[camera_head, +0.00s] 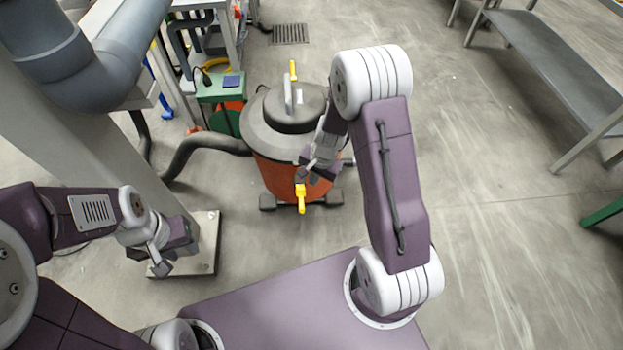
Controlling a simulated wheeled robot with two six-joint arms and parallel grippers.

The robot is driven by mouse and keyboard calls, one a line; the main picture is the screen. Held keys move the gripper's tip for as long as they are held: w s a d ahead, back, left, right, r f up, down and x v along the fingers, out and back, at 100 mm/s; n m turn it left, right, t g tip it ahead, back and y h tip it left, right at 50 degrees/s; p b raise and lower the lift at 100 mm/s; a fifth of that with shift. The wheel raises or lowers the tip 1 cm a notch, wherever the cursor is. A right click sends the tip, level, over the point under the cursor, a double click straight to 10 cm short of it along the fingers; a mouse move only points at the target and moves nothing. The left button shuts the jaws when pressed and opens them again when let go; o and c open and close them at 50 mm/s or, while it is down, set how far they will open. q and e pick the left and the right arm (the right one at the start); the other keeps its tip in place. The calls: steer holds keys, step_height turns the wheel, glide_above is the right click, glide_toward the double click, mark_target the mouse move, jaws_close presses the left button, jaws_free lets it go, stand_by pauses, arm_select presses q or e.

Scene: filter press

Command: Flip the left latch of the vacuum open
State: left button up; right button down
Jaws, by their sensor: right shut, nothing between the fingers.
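The vacuum (262,140) stands on the floor at the centre, with an orange drum and a dark grey lid. One yellow latch (301,198) is on its near side, below the lid rim. I cannot tell which one is the left latch, nor whether either is open. My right gripper (312,170) is shut and empty at the near right of the lid, just above the near latch; whether it touches is unclear. My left gripper (158,262) is low at the left, away from the vacuum; its finger opening is unclear.
A dark hose (205,143) runs left from the vacuum. A grey post with a base plate (208,240) stands near my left gripper. A green-topped cart (218,88) stands behind the vacuum. A long grey bench (550,60) is at the right. The floor between is clear.

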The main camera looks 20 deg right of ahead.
steer(key=s+a+r, duration=0.1)
steer(key=s+r, duration=0.4)
steer(key=s, duration=0.2)
steer(key=shift+p, duration=0.45)
steer(key=shift+w+a+r, duration=0.1)
steer(key=shift+a, duration=0.05)
steer(key=s+r+n, duration=0.7)
steer(key=n, duration=0.2)
step_height(320, 180, up, 26)
steer(key=p, duration=2.6)
steer(key=shift+s+a+r+g+h+p, duration=0.2)
steer(key=shift+g+h+p, duration=0.1)
steer(key=shift+g+h, duration=0.1)
